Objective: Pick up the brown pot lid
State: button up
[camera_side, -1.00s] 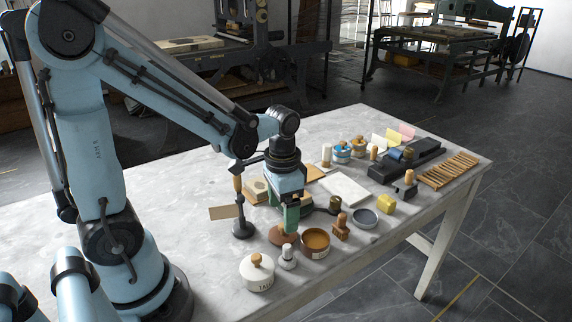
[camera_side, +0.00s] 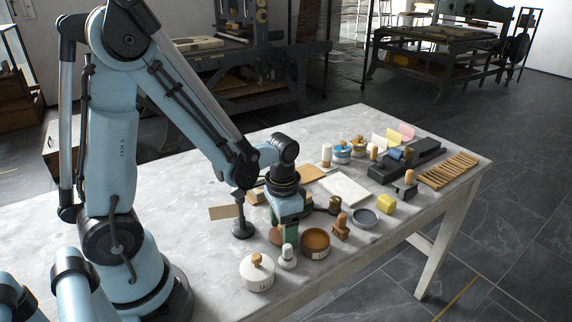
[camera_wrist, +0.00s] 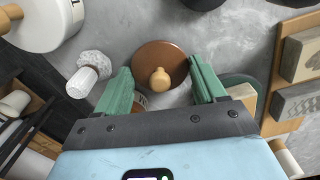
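The brown pot lid (camera_wrist: 160,56) is a round disc with a pale wooden knob (camera_wrist: 160,80) in the middle. It lies on the grey table, apart from the brown pot (camera_side: 315,243). My gripper (camera_wrist: 158,66) is open above it, with the two green fingers on either side of the lid and knob in the wrist view. In the side view my gripper (camera_side: 290,232) is low over the lid (camera_side: 275,237) and hides most of it. Nothing is held between the fingers.
A white lidded pot (camera_side: 257,276) and a small glass-like stopper piece (camera_side: 287,257) stand close at the front. A wooden-handled stamp (camera_side: 341,228), grey dish (camera_side: 364,218) and yellow block (camera_side: 386,205) are to the right. A dark-based stand (camera_side: 242,229) is close on the left.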

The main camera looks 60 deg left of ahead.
jog(key=c, duration=0.5)
jog(key=shift+r, duration=0.75)
notch_tip(320, 180, up, 3)
jog(key=shift+d+f, duration=0.1)
jog(key=shift+d, duration=0.05)
jog(key=s+d+r, duration=0.5)
jog(key=d+r, duration=0.2)
jog(key=d, duration=0.3)
jog(key=w+a+f, duration=0.1)
jog(key=w+a, duration=0.3)
jog(key=w, duration=0.5)
jog(key=shift+s+d+f, duration=0.1)
jog(key=shift+f, duration=1.5)
jog(key=shift+d+f, duration=0.1)
jog(key=shift+f, duration=1.5)
